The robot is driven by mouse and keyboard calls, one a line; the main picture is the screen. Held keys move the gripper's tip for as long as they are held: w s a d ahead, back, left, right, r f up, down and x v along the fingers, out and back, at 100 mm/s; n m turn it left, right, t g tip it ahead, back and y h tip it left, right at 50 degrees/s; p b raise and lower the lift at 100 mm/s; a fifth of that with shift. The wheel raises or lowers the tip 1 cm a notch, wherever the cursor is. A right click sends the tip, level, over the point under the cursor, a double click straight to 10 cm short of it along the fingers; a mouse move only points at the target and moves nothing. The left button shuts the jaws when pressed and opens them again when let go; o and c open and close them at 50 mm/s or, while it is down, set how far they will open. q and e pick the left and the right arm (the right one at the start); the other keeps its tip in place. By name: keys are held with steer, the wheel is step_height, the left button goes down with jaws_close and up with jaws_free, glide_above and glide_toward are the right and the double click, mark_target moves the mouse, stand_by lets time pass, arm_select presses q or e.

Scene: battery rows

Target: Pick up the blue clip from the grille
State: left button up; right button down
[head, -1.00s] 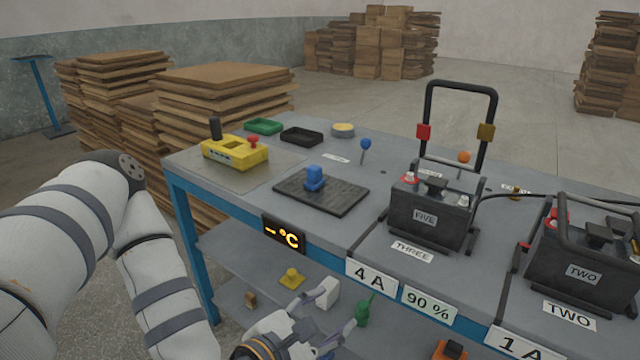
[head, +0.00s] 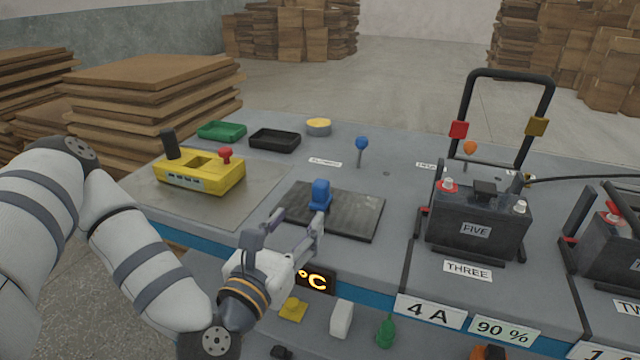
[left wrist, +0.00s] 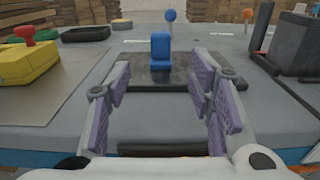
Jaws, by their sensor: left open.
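The blue clip (head: 320,196) stands upright on the dark grille (head: 358,218) on the workbench. In the left wrist view the clip (left wrist: 161,48) is straight ahead, between and beyond the fingers, on the grille (left wrist: 182,75). My left gripper (head: 284,228) is open and empty, in front of the clip at the bench's front edge. Its two fingers also show in the left wrist view (left wrist: 160,105), spread apart and not touching the clip. My right gripper is not in view.
A yellow control box (head: 199,175) stands left of the grille, with green (head: 221,131) and black (head: 274,139) trays behind. A blue-headed pin (head: 362,144) stands behind the grille. A lower shelf holds small items, including a yellow piece (head: 293,309).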

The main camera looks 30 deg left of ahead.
mark_target(318, 190)
arm_select(q)
steer(key=x, duration=0.8)
steer(key=r+p+x, duration=0.1)
steer(key=x, duration=0.3)
steer(key=shift+w, duration=0.15)
jaws_close()
